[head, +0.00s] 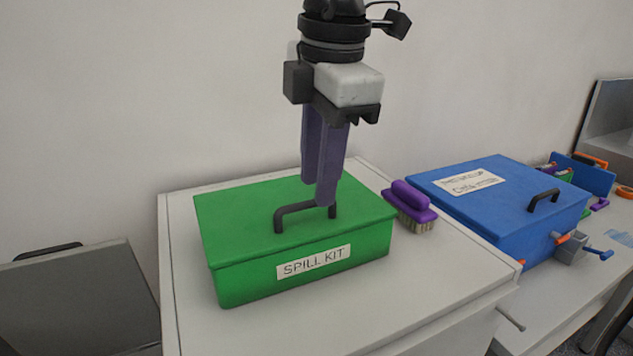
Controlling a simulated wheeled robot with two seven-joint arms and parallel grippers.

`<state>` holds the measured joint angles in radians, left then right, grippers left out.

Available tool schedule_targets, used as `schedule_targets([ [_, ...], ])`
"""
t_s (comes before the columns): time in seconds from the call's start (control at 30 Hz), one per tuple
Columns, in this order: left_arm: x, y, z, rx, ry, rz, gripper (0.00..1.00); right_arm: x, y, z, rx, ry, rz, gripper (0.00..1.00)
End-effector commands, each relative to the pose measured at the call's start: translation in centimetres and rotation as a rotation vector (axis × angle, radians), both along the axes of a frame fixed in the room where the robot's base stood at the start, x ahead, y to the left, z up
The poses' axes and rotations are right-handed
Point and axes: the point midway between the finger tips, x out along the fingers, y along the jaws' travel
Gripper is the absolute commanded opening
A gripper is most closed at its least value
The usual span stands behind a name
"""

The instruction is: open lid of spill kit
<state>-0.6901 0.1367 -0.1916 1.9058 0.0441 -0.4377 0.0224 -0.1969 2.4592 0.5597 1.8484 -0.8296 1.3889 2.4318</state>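The spill kit (300,272) is a green box with a "SPILL KIT" label on its front. Its green lid (235,215) lies flat and closed, with a dark bar handle (293,210) on top. My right gripper (319,195) points down over the lid, its purple fingertips at the right end of the handle. One finger partly hides the other, so I cannot tell whether they are shut on the handle or open around it. My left gripper is not in view.
A purple brush (412,203) lies close to the right of the kit on the white cabinet top (440,262). Farther right are a blue lidded box (500,205) and assorted tools. A grey box (75,295) stands at the left. A wall is behind.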

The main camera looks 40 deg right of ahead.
Motion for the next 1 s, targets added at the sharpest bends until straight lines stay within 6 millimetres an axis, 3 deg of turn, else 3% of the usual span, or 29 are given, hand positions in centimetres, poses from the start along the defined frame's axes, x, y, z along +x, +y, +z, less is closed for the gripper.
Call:
schedule_targets([
  [0.2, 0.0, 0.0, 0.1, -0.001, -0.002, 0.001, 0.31, 0.3, -0.1, -1.7, 0.001, 0.001, 0.000, 0.28],
  [0.47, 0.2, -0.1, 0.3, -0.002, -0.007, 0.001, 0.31, 0.4, -0.1, -1.8, 0.001, -0.001, 0.000, 0.28],
  [0.63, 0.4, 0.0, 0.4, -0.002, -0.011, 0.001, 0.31, 0.4, -0.1, -1.8, 0.001, -0.001, 0.000, 0.01],
  [1.0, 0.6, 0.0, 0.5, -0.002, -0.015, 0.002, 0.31, 0.3, -0.3, -1.5, 0.000, -0.003, -0.006, 0.00],
])
